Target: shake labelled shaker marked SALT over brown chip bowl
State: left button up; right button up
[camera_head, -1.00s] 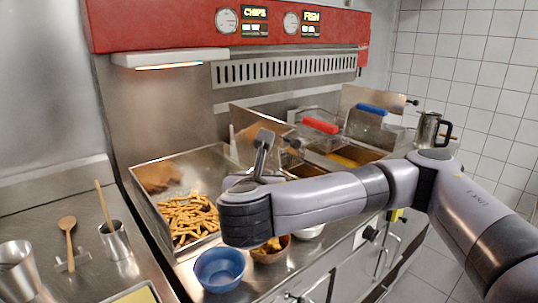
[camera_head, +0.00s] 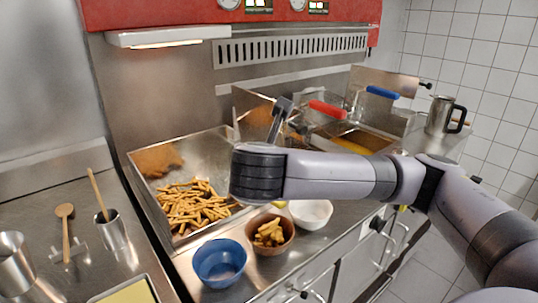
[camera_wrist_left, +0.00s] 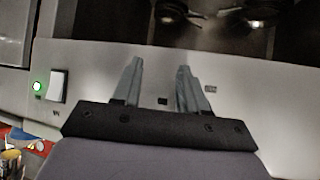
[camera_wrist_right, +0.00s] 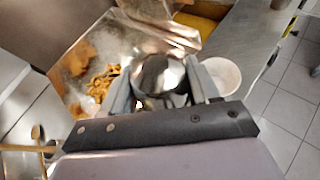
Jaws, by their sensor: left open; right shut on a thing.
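The brown bowl (camera_head: 287,243) holds a few chips and stands on the counter between a blue bowl and a white bowl. In the right wrist view my right gripper (camera_wrist_right: 160,84) is shut on a shiny metal, rounded thing (camera_wrist_right: 158,70), which looks like the shaker. Its label cannot be read. The brown bowl is not clearly seen there. My left gripper (camera_wrist_left: 160,78) is open and empty, facing a grey panel; it is outside the head view.
The blue bowl (camera_head: 220,262) is empty; the white bowl (camera_head: 311,213) is to the right. A steel tray of chips (camera_head: 195,207) lies behind. Fryer baskets with red (camera_head: 328,110) and blue (camera_head: 383,92) handles stand at the back. A steel jug (camera_head: 440,115) is far right.

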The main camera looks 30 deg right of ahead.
jog(key=m+y, duration=0.1)
jog(key=f+g+y, duration=0.1)
jog(key=y, duration=0.1)
jog(key=shift+a+f+m, duration=0.2)
jog(key=shift+a+m, duration=0.1)
jog(key=shift+m, duration=0.1)
jog(key=y, duration=0.1)
jog(key=f+m+y, duration=0.1)
jog(key=shift+a+f+m+g+y, duration=0.15)
jog(key=shift+a+m+g+y, duration=0.15)
jog(key=shift+a, duration=0.1)
notch_tip(320, 180, down, 2)
jog(key=m+y, duration=0.1)
jog(key=y, duration=0.1)
jog(key=shift+s+a+f+y, duration=0.1)
jog(key=shift+y, duration=0.3)
jog(key=f+y, duration=0.1)
jog(key=f+m+y, duration=0.2)
jog(key=shift+a+y, duration=0.25)
jog(key=shift+y, duration=0.05)
notch_tip(320, 180, down, 4)
jog(key=m+y+b, duration=0.1)
jog(key=y+b, duration=0.1)
jog(key=m+y+b, duration=0.1)
jog(key=y+b, duration=0.1)
jog(key=shift+d+r+y+b, duration=0.15)
jog(key=shift+y+b, duration=0.15)
jog(key=shift+b, duration=0.1)
jog(key=shift+r, duration=0.1)
